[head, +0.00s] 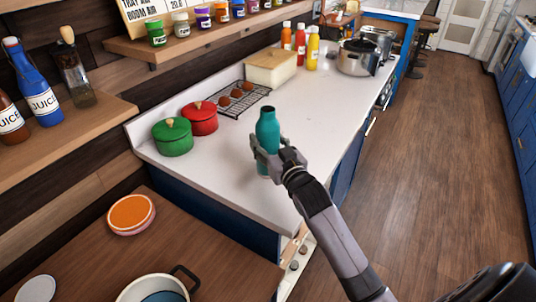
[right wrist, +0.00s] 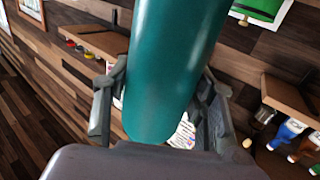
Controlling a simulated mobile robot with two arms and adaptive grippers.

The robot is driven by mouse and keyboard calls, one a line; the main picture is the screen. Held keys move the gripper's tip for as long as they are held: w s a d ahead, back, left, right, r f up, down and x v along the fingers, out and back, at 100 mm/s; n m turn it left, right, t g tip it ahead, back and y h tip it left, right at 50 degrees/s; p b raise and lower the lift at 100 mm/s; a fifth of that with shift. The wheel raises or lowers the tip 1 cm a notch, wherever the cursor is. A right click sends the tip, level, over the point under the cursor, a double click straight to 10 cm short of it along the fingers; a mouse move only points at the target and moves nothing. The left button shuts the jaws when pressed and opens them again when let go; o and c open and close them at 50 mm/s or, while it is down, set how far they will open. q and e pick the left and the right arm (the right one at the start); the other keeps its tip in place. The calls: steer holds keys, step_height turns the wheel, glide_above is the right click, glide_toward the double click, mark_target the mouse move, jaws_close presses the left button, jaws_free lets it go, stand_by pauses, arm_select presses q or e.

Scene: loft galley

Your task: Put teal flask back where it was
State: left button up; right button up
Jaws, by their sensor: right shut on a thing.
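The teal flask (head: 267,128) is upright over the near part of the white counter (head: 222,172) in the head view. My right gripper (head: 268,150) is shut around the flask's lower body. In the right wrist view the flask (right wrist: 165,65) fills the middle, with the fingers of my right gripper (right wrist: 160,105) on either side of it. I cannot tell whether the flask's base touches the counter. My left gripper is not in view.
A green pot (head: 172,138) and a red pot (head: 200,119) stand left of the flask. Behind are a wire rack (head: 234,104) with brown items, a cream box (head: 271,68), bottles and a steel pot (head: 357,60). The counter's middle is clear.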

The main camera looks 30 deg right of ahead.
step_height(320, 180, down, 4)
steer(key=shift+f, duration=0.1)
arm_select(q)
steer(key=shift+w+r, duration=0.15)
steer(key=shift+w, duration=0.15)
arm_select(e)
steer(key=shift+f, duration=0.2)
steer(key=shift+f, duration=0.15)
steer(key=o, duration=1.6)
steer(key=shift+c, duration=0.2)
